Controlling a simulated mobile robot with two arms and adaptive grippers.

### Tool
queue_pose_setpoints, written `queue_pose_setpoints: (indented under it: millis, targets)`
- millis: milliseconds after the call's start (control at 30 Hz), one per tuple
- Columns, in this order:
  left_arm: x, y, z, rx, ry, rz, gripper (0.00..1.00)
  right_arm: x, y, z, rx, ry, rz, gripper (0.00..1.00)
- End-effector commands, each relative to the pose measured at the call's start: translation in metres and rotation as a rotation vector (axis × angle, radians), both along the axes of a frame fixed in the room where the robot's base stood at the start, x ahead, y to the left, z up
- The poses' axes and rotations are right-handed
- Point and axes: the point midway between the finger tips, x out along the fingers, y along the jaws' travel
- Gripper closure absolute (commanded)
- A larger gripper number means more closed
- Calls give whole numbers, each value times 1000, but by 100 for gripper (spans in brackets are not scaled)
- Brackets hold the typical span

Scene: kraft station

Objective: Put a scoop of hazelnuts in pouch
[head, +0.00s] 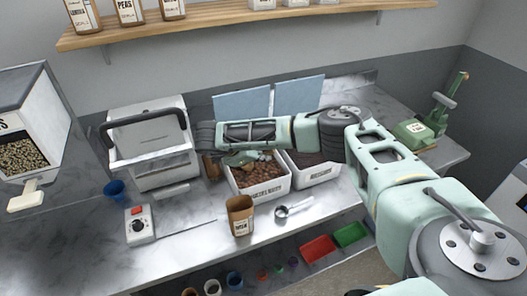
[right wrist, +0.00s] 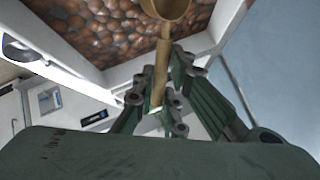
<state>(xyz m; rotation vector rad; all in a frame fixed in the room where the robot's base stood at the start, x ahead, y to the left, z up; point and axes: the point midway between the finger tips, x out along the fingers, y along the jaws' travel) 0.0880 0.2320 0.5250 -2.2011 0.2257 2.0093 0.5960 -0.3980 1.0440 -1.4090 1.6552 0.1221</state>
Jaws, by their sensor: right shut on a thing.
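My right gripper (head: 236,158) is over the left part of a white bin (head: 262,194) of brown round hazelnuts (head: 262,174). In the right wrist view the gripper (right wrist: 158,105) is shut on the handle of a tan scoop (right wrist: 163,60). The scoop's bowl is cut off at the top edge, with hazelnuts (right wrist: 100,25) beyond it; whether it holds nuts I cannot tell. A brown kraft pouch (head: 240,222) with a white label stands upright on the counter in front of the bin. My left gripper is not in view.
A second white bin (head: 318,181) stands right of the hazelnuts, with blue lids (head: 300,92) raised behind. A white machine (head: 150,150), a control box (head: 140,227) and a blue cup (head: 115,188) are left. A metal scoop-like item (head: 290,211) lies right of the pouch.

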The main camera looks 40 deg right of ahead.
Motion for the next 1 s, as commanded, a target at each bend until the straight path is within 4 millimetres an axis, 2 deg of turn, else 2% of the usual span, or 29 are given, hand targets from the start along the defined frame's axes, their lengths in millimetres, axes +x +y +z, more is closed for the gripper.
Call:
queue_pose_setpoints:
  millis: [33,367,400,600,1000]
  targets:
    - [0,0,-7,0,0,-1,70,0,0,-9,-1,0,0,100]
    - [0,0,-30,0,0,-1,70,0,1,-42,2,-1,1,100]
    - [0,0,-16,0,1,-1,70,0,-1,-27,12,-12,-1,100]
    - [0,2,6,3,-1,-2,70,-3,-4,-6,61,-58,0,100]
    - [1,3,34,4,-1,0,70,-8,-10,31,160,-152,-1,100]
